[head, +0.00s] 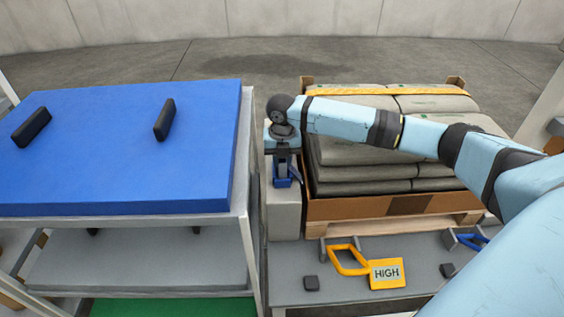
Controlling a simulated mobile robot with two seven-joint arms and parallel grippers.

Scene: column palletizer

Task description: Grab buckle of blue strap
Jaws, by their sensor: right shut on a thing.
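My right arm reaches in from the right, over the pallet load. Its gripper (284,168) points down at the left side of the load, above a pale grey block. The jaws are shut on a small blue piece (281,183), which appears to be the blue strap's buckle. The gripper partly covers it, and I cannot make out a strap running from it. My left gripper is not in view.
Grey sacks (360,153) lie stacked in a brown carton on a wooden pallet, with a yellow strap (425,91) across the back. A blue-topped cart (110,150) stands left.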

